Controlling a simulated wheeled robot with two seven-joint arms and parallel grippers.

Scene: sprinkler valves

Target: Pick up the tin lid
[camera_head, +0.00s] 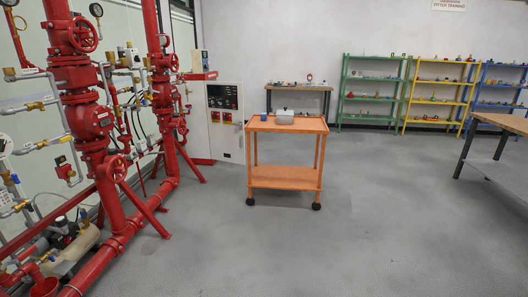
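A small grey-white tin with a lid (285,112) stands on the top shelf of an orange wheeled cart (286,125), a few metres ahead of me. A dark knob seems to stick up from the lid. At this distance I cannot make out the edge between lid and tin. A small blue cup-like object (263,117) stands to the left of the tin on the same shelf. Neither of my grippers shows in the head view.
Red sprinkler pipes and valves (88,122) fill the left side, with angled braces reaching the floor. A control cabinet (225,118) stands behind the cart. A workbench (500,123) is at the right edge. Stocked shelves (435,92) line the back wall. The grey floor before the cart is clear.

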